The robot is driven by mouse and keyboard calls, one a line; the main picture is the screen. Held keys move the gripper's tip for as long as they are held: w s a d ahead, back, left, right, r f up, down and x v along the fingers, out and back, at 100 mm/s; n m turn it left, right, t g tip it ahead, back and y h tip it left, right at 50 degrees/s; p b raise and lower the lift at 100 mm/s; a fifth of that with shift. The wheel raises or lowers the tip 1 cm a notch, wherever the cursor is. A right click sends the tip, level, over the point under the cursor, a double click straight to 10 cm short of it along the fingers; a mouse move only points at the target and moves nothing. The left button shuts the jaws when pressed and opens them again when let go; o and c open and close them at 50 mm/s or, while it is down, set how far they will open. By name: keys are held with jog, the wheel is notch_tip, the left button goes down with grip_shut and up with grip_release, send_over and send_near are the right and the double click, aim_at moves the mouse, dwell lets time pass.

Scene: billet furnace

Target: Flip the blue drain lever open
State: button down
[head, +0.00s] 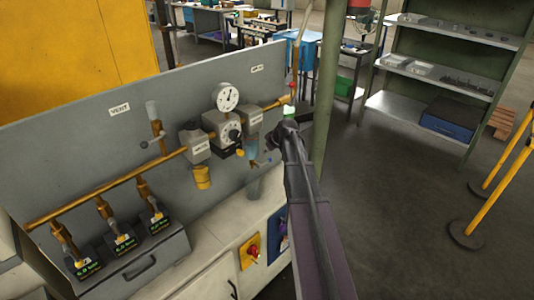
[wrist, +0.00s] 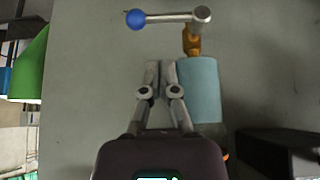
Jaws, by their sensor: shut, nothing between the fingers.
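The blue drain lever shows in the wrist view as a metal arm with a blue ball (wrist: 135,19) at its left end. Its pivot end sits at a brass fitting (wrist: 193,42) joined to a pale blue bowl (wrist: 199,90). In the head view the pale blue bowl (head: 251,149) hangs under the regulator unit, and the lever is small and hard to make out. My gripper (wrist: 161,64) is shut and empty, its fingertips below the lever arm in the wrist picture, close to the bowl's left side, apart from the lever. In the head view my arm largely hides the fingers.
A grey panel (head: 100,95) stands behind the brass pipework, with a round gauge (head: 228,97) above the regulator. Below left is a cabinet (head: 150,262). Open floor (head: 400,200) lies right, with yellow posts (head: 503,178).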

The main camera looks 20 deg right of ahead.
jog(key=shift+s+d+f+b, duration=0.1)
jog(key=shift+s+f+b, duration=0.05)
jog(key=shift+f+b, duration=0.55)
jog(key=shift+s+f+b, duration=0.15)
jog(key=shift+f+b, duration=0.35)
jog(key=shift+f, duration=0.3)
jog(key=shift+w+f, duration=0.1)
